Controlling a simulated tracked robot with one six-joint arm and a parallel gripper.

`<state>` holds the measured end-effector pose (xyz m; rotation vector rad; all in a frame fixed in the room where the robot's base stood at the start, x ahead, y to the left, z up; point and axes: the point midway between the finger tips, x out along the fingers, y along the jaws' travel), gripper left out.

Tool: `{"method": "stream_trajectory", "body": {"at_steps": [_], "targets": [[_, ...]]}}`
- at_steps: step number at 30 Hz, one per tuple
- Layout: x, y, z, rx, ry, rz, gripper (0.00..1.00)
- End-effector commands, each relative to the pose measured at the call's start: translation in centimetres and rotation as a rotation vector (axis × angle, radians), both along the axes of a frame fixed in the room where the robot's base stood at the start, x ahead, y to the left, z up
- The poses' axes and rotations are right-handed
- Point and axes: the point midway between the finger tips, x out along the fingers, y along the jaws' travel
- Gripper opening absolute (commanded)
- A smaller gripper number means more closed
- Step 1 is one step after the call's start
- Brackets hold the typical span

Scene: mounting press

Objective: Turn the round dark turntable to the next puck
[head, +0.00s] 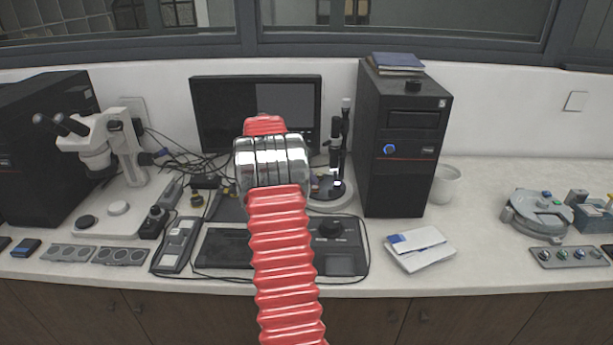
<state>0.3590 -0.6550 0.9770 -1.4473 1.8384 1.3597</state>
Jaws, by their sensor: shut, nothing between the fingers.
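My arm, with red bellows and a silver joint, rises through the middle of the view. My gripper is not visible; the arm's far end points away, hidden behind the joint. The arm is well to the left of the round device.
A black computer tower (404,140), white cup (445,185) and papers (419,248) stand between the arm and the device. A button panel (569,257) lies in front of the device. A monitor (222,105), keyboard panel (225,247) and microscope (100,145) fill the left.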

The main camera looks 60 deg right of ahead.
Motion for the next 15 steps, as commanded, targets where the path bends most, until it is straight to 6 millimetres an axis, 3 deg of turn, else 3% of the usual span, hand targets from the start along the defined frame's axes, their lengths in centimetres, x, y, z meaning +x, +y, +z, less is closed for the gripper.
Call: {"method": "stream_trajectory", "body": {"at_steps": [9,15], "targets": [[-1.7,-2.3,-3.8,0.0,0.002,0.001,0.0],[-2.2,-2.9,-4.9,0.0,0.0,0.001,0.0]]}}
